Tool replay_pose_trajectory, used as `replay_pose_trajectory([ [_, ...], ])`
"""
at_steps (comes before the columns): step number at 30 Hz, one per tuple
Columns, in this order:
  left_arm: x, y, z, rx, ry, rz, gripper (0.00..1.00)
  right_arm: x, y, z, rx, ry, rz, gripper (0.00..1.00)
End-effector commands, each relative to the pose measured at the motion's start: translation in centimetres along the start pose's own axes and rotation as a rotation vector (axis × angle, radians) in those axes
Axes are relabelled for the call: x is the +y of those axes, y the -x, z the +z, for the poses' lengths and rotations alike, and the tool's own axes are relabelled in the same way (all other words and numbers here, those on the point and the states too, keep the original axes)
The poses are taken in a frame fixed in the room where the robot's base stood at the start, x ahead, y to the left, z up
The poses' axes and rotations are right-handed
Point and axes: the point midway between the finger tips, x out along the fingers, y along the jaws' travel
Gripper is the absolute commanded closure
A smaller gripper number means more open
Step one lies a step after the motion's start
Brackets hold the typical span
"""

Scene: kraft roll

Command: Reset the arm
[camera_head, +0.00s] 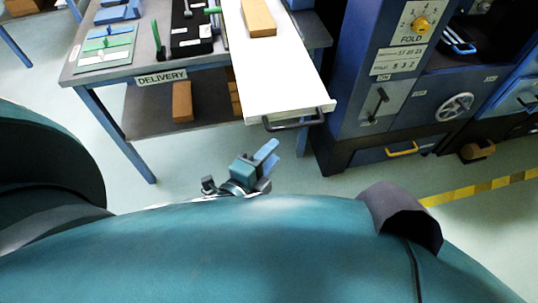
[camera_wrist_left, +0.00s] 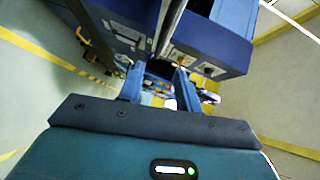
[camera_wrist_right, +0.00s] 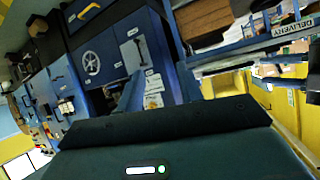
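My left gripper (camera_head: 268,160) shows small in the head view, beyond my large teal arm links and in front of the delivery table. It is above the floor and touches nothing that I can see. In the left wrist view its two blue fingers (camera_wrist_left: 160,85) stand apart with nothing held between them. My right gripper is outside the head view. In the right wrist view its blue fingers (camera_wrist_right: 158,92) stand apart and empty, facing the blue machine.
The delivery table (camera_head: 205,75) stands ahead, with a white board (camera_head: 275,75) with a dark handle jutting from its front. A tan block (camera_head: 258,17) lies on the board. The blue fold machine (camera_head: 352,90) stands to the right. Pale floor (camera_head: 215,172) lies clear before the table.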

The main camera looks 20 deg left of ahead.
Motion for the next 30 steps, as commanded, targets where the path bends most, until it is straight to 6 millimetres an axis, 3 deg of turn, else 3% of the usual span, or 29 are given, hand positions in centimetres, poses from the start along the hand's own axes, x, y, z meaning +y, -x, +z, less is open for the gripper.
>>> replay_pose_trajectory([
  [19, 0.0, 0.4, 0.0, -0.002, 0.036, 0.011, 0.66, 0.0, 0.2, -0.2, -0.002, 0.008, -0.003, 0.64],
  [23, 0.3, 1.4, 0.2, -0.028, 0.286, 0.088, 0.66, 0.0, 0.9, -1.3, -0.008, 0.016, 0.003, 0.64],
  [30, 2.7, 4.9, 0.0, -0.182, 1.028, 0.302, 0.66, 0.7, 2.1, -1.9, -0.06, 0.028, 0.034, 0.64],
])
